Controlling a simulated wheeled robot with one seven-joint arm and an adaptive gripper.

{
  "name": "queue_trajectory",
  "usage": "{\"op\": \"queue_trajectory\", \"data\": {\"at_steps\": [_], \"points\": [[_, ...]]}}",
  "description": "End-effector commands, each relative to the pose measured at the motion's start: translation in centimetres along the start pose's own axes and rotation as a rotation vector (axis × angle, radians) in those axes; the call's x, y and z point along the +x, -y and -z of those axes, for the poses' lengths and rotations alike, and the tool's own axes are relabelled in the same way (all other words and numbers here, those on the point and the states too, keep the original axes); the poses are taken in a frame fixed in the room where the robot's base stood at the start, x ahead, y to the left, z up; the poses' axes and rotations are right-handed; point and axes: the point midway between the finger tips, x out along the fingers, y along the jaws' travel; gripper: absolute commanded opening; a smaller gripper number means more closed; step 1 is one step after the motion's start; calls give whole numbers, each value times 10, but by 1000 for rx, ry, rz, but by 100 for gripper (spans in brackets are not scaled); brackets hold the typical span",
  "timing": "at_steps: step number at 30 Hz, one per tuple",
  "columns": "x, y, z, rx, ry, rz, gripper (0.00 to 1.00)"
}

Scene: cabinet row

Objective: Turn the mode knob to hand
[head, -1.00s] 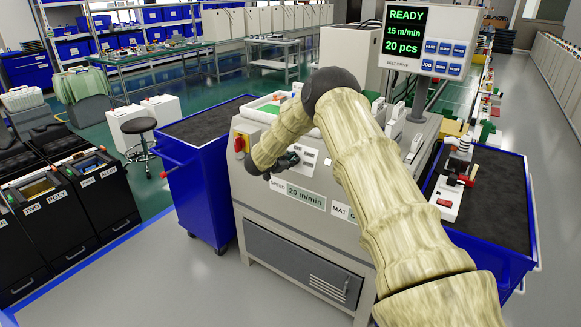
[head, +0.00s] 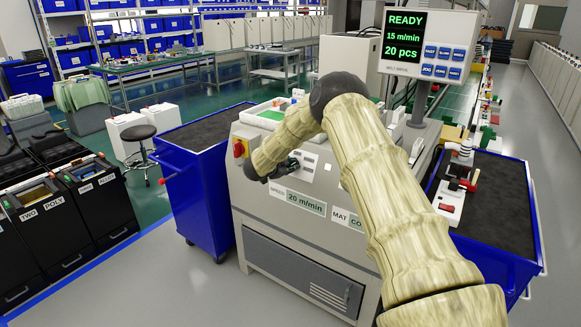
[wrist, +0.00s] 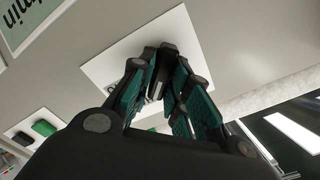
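The knob (wrist: 168,58) is dark with a pale mark on it and sits on a white plate (wrist: 190,35) on the machine's grey front. My gripper (wrist: 165,65) has its green-padded fingers on both sides of the knob, close against it, with no clear gap at the tips. The plate's lettering is mostly covered by the fingers, so the knob's setting cannot be read. In the head view my gripper (head: 293,162) is at the white plates on the machine's upper front, and my forearm hides the knob there.
The machine (head: 290,225) has a red switch (head: 239,149) at its left and a speed label (head: 306,202) below. A display (head: 422,45) reads READY. Blue carts stand at left (head: 200,200) and right (head: 500,265). A green button (wrist: 44,128) shows beside the plate.

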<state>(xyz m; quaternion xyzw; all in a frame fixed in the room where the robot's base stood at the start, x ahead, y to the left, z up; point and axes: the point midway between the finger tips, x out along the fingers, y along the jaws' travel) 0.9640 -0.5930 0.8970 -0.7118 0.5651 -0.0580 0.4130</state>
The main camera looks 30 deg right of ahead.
Motion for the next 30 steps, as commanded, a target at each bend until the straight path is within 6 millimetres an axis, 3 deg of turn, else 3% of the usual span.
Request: {"op": "queue_trajectory", "data": {"at_steps": [3, 16, 30], "points": [[0, 0, 0, -1, 0, 0, 38], [-9, 1, 0, -1, 1, 1, 38], [-89, 0, -1, -2, 1, 2, 38]]}}
